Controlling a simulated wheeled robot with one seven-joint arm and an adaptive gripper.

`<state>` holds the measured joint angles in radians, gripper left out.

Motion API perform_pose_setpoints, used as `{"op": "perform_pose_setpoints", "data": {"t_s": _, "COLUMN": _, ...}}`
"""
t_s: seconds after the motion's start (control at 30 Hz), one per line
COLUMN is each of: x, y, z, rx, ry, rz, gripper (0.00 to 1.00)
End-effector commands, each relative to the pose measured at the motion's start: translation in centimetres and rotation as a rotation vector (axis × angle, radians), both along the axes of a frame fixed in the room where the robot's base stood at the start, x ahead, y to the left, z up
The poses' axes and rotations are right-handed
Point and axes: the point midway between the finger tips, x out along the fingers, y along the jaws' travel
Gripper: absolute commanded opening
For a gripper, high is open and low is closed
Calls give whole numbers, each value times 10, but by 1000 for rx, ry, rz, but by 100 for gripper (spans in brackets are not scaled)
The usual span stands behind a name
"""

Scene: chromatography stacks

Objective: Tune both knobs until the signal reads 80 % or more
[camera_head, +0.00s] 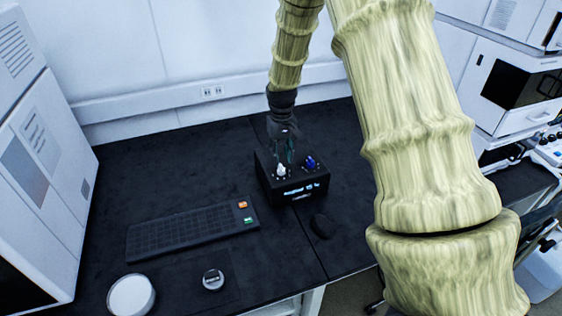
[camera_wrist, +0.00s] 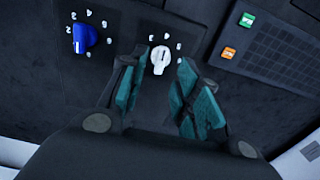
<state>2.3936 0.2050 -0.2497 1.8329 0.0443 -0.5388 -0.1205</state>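A black box (camera_head: 292,188) on the dark bench carries a white knob (camera_head: 280,170) and a blue knob (camera_head: 310,162). Its lit front display seems to show a signal reading, but the digits are too small to read surely. In the wrist view, the white knob (camera_wrist: 160,58) and the blue knob (camera_wrist: 84,38) each sit in a ring of printed numbers. My gripper (camera_wrist: 158,84) is open above the box, its teal fingers on either side of the space just in front of the white knob. I cannot tell whether they touch it. The blue knob is clear of the fingers.
A black keyboard (camera_head: 190,230) with orange and green keys lies left of the box. A dark round object (camera_head: 323,226) lies in front of the box. A white round dish (camera_head: 131,296) and a small round item (camera_head: 213,279) are nearer. White instruments stand at both sides.

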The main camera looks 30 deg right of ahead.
Motion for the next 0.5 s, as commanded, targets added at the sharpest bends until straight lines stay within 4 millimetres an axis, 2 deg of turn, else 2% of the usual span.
{"op": "perform_pose_setpoints", "data": {"t_s": 0.2, "x": 0, "y": 1, "z": -25, "rx": 0, "ry": 1, "rz": 1, "gripper": 32}}
{"op": "perform_pose_setpoints", "data": {"t_s": 0.5, "x": 1, "y": 2, "z": -40, "rx": 0, "ry": -1, "rz": 3, "gripper": 32}}
